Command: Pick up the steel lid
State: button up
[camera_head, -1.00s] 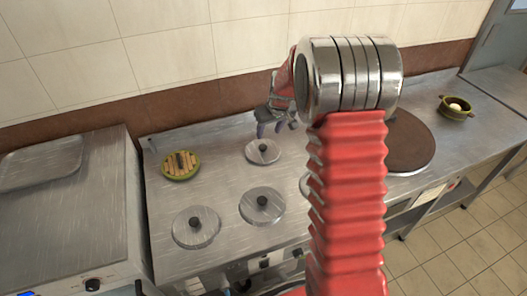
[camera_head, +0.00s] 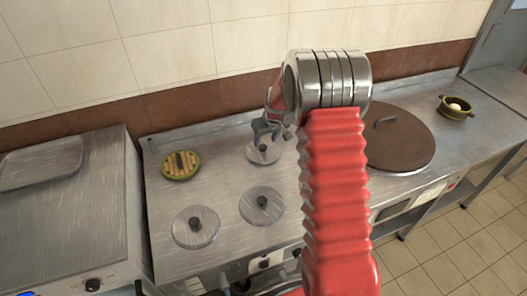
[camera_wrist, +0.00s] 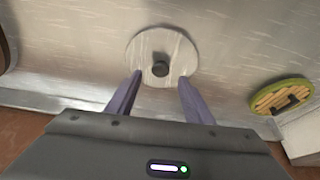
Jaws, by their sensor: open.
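A round steel lid (camera_head: 256,158) with a dark knob lies on the steel stove top, near the back, below my gripper (camera_head: 268,133). In the wrist view the same lid (camera_wrist: 147,50) lies ahead of the fingertips, with its dark knob (camera_wrist: 160,69) centred between the two fingers (camera_wrist: 160,86). The gripper is open and empty, and I cannot tell how high it is above the lid. Two similar steel lids, one in the middle (camera_head: 262,216) and one at front left (camera_head: 195,238), lie nearer the front. My arm hides part of the stove top.
A green round piece with wooden slats (camera_head: 180,175) lies left of the back lid; it also shows in the wrist view (camera_wrist: 283,96). A large brown lid with a handle (camera_head: 405,152) lies right of my arm. A green bowl (camera_head: 457,113) stands farther right. The tiled wall is behind.

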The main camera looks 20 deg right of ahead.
aim_at(263, 147)
jog(key=shift+x, duration=2.55)
jog(key=shift+c, duration=0.5)
jog(key=c, duration=1)
